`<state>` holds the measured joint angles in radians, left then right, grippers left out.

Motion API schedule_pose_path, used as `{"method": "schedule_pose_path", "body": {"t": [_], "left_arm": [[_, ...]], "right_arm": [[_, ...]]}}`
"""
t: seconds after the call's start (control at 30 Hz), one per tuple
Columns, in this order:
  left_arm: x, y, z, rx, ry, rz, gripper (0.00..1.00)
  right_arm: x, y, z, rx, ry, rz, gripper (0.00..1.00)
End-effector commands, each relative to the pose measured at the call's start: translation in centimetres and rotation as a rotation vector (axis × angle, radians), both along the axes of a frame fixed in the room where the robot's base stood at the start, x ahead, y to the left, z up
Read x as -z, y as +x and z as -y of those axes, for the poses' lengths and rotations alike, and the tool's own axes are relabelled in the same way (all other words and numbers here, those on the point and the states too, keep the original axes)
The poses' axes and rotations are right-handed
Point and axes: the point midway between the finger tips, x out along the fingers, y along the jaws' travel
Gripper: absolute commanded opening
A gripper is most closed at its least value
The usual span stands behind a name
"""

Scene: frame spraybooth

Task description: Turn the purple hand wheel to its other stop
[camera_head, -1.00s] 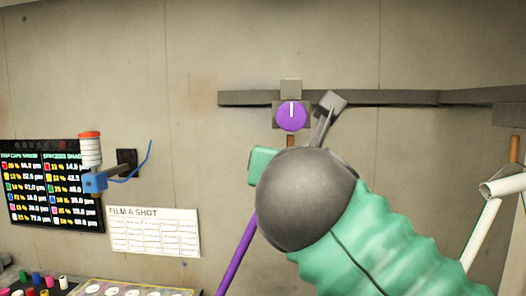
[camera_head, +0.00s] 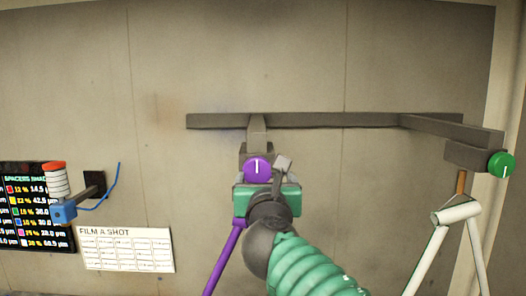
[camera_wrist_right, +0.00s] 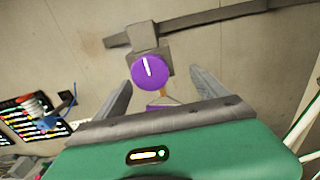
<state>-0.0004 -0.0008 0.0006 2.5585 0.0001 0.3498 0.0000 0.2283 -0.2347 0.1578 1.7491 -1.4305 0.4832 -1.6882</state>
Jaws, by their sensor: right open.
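The purple hand wheel (camera_head: 257,170) is a round knob with a white mark pointing up, on a grey bracket under the dark rail. It also shows in the right wrist view (camera_wrist_right: 149,72), just beyond and between the fingertips. My right gripper (camera_wrist_right: 160,80) is open, with one finger on each side of the wheel's line and nothing between them. In the head view my right gripper (camera_head: 272,172) is just below and right of the wheel and hides part of the bracket. I cannot tell whether a finger touches the wheel. My left gripper is not in view.
A dark rail (camera_head: 320,120) runs along the wall and turns toward a green hand wheel (camera_head: 501,165) at the right.

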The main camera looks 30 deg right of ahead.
Motion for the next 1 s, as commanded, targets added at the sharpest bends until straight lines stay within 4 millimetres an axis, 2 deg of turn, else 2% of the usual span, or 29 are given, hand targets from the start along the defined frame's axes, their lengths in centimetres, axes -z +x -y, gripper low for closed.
{"method": "schedule_pose_path", "body": {"t": [0.1, 0.2, 0.53, 1.0], "left_arm": [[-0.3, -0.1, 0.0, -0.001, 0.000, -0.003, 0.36], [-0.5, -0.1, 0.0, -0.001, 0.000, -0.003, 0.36], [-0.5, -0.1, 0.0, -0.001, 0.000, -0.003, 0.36], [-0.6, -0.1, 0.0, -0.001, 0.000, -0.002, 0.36]], "right_arm": [[0.1, 2.3, 0.8, -0.004, -0.002, -0.002, 0.83], [0.2, 3.3, 1.4, -0.004, -0.002, -0.001, 0.83], [0.3, 3.7, 2.3, -0.003, 0.001, 0.002, 0.83], [0.3, 3.8, 2.3, 0.001, 0.001, 0.001, 0.21]]}}
